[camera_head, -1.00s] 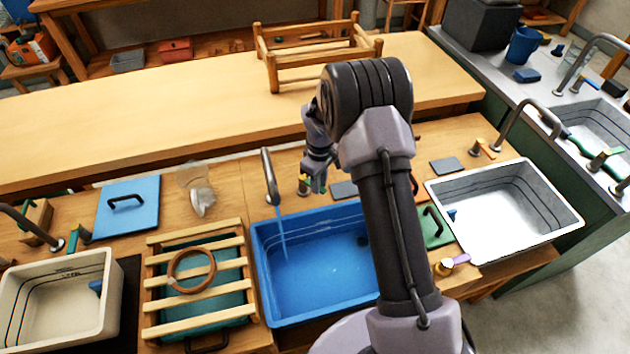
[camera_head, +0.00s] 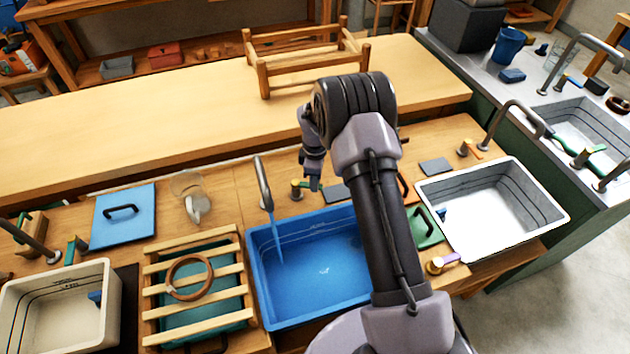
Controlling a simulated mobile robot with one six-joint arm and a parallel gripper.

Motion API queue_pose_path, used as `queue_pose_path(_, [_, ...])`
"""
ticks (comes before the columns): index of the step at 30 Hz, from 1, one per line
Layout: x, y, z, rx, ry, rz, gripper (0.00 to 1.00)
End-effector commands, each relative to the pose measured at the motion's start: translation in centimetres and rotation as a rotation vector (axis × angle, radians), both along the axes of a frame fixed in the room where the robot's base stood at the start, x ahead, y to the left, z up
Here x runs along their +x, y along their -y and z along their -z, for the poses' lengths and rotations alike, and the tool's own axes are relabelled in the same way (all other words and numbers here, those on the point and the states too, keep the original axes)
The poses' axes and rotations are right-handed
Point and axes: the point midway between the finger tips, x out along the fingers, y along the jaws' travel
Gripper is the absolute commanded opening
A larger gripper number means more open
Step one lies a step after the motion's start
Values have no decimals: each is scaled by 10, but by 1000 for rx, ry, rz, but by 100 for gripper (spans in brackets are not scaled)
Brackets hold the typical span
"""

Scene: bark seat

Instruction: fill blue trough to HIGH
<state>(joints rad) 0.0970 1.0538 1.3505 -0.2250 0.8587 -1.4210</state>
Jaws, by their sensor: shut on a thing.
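The blue trough (camera_head: 264,304) is sunk in the wooden bench at the centre, partly hidden by my arm. Water (camera_head: 318,268) stands in it, below the rim; dark level lines (camera_head: 312,228) show on its back wall, but their labels are too small to read. A grey spout (camera_head: 264,185) pours a thin stream into its left part.
A slatted rack with a ring (camera_head: 190,277) lies left of the trough. A white basin (camera_head: 492,215) is at the right, a cream basin (camera_head: 60,315) at far left. A blue lid (camera_head: 124,214) and a clear jug (camera_head: 190,190) are behind. The long table (camera_head: 180,120) is mostly clear.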

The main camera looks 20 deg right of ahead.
Motion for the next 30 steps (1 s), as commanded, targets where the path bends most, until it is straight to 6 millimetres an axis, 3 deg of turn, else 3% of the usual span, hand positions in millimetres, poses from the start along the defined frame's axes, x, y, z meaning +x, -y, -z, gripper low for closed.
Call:
queue_pose_path(8, [1, 0, -1, 0, 3, 0, 0])
queue_pose_path(9, [1, 0, -1, 0, 3, 0, 22])
queue_pose_path(12, [1, 0, -1, 0, 2, 0, 41])
queue_pose_path(22, [0, 0, -3, 0, 1, 1, 42])
queue_pose_path(26, [1, 0, -29, 0, 4, 1, 42])
queue_pose_path(30, [1, 0, -78, 0, 5, 1, 42])
